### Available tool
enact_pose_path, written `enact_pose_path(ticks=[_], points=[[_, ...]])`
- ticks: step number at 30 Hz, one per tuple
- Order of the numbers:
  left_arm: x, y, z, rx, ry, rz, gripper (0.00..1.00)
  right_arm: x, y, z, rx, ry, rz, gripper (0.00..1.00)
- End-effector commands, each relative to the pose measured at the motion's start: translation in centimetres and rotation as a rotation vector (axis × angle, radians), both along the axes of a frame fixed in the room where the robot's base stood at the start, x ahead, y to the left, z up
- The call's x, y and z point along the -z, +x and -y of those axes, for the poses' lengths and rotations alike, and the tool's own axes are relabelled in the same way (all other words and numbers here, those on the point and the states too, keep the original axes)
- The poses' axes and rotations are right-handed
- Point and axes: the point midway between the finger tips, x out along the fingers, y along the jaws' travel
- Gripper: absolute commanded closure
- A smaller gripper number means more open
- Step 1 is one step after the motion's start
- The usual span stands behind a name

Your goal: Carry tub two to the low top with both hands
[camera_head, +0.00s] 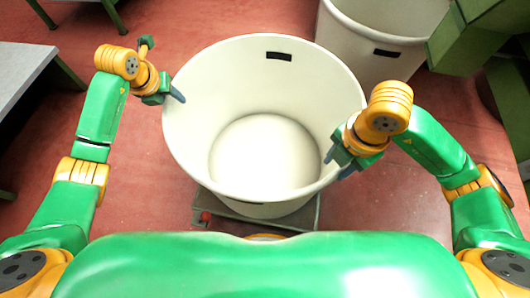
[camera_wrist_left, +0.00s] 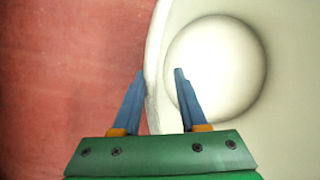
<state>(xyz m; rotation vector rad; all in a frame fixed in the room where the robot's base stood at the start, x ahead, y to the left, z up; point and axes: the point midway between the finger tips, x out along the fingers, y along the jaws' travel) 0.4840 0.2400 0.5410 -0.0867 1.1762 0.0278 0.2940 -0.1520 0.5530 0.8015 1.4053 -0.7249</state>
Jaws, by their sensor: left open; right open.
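A large round white tub (camera_head: 345,92) stands in front of me, open and empty, with a dark slot near its far rim. I cannot read which tub it is. My left gripper (camera_head: 180,97) is at the tub's left rim. In the left wrist view the left gripper (camera_wrist_left: 160,75) is open, one blue finger outside the rim and one over the inside; the tub wall (camera_wrist_left: 154,70) runs between them, and I cannot tell whether they touch it. My right gripper (camera_head: 336,165) is open at the tub's right rim; its finger placement is partly hidden by the wrist.
A second white tub (camera_head: 345,50) with a dark slot stands behind at the upper right. A grey-topped table (camera_head: 18,68) is at the left, green framework (camera_head: 470,45) at the right. Red floor (camera_head: 385,215) shows between them.

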Motion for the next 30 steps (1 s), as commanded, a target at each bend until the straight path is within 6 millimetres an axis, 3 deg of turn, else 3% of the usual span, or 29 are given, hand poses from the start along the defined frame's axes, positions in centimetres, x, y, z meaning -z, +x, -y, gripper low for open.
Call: enact_pose_path(ticks=[3, 9, 18, 19, 23, 24, 30], points=[[1.8, 0.7, 0.1, 0.000, -0.003, -0.002, 0.58, 2.0, -0.1, -0.1, 0.001, 0.001, -0.007, 0.58], [3.7, 1.6, 0.2, 0.000, -0.002, 0.000, 0.58, 4.0, 0.2, -0.1, 0.000, 0.000, -0.002, 0.58], [4.0, 1.7, 0.1, 0.001, 0.000, 0.001, 0.58, 4.3, 0.2, -0.1, -0.001, -0.001, 0.001, 0.58], [4.0, 1.7, 0.1, 0.001, 0.000, 0.001, 0.60, 4.3, 0.2, -0.1, -0.001, -0.001, 0.001, 0.60], [4.0, 1.7, 0.1, 0.001, 0.000, 0.001, 0.96, 4.3, 0.2, -0.1, -0.001, 0.001, 0.001, 0.96], [4.0, 1.7, 0.1, 0.001, 0.000, 0.001, 1.00, 4.3, 0.2, -0.1, -0.001, 0.000, 0.000, 1.00], [4.0, 1.7, 0.1, 0.001, 0.000, 0.001, 1.00, 4.3, 0.2, -0.1, -0.001, 0.001, 0.001, 1.00]])
